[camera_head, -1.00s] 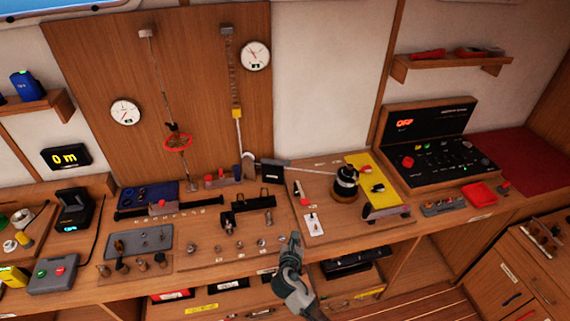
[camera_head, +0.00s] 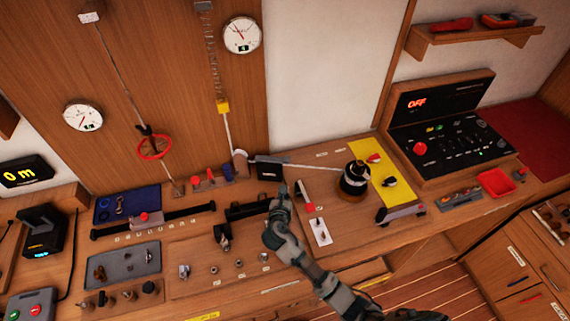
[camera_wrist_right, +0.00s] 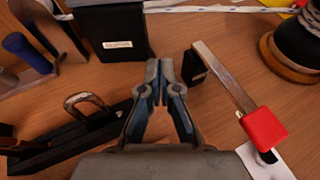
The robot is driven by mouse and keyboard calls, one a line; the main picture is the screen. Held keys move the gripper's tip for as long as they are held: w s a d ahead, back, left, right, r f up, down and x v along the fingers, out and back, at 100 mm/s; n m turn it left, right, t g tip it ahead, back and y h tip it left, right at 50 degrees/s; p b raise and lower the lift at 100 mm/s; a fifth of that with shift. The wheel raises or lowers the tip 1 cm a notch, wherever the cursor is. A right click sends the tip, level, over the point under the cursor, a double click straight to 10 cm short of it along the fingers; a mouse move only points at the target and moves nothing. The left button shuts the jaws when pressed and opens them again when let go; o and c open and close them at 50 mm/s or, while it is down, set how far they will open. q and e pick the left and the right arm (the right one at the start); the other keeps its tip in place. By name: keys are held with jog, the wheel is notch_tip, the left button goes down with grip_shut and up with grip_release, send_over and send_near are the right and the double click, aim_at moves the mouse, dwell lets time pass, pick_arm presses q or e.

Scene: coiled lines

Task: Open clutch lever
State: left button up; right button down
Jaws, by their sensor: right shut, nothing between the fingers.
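A black block (camera_head: 268,168) with a white label stands on the bench, with a pale rope (camera_head: 315,167) running from it to the right; it is also in the right wrist view (camera_wrist_right: 112,28). A flat metal lever with a red grip (camera_wrist_right: 263,128) lies to the right of my gripper; its red end also shows in the head view (camera_head: 309,208). I cannot tell for certain which part is the clutch lever. My right gripper (camera_head: 283,190) is shut and empty between the block and the red-gripped lever, its fingertips together in the wrist view (camera_wrist_right: 162,70). My left gripper is not in view.
A dark winch (camera_head: 355,179) stands to the right by a yellow panel (camera_head: 385,177). A black bracket with a metal loop (camera_wrist_right: 85,103) is close on the left. A white plate (camera_head: 320,232) lies near the bench front. Bare wood shows between the lever and winch.

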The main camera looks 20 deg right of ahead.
aim_at(273, 159)
jog(key=b+x, duration=0.1)
jog(key=x, duration=0.8)
jog(key=shift+w+d+f, duration=0.15)
jog(key=shift+w+f, duration=0.05)
jog(key=shift+w, duration=0.05)
jog(key=r, duration=0.1)
jog(key=r+p, duration=0.1)
jog(key=r, duration=0.1)
jog(key=shift+w+d, duration=0.15)
jog(key=shift+w, duration=0.2)
jog(key=shift+s+r+p, duration=0.15)
jog(key=shift+r+p, duration=0.15)
jog(key=shift+r, duration=0.15)
jog(key=shift+f, duration=0.1)
jog(key=shift+w, duration=0.25)
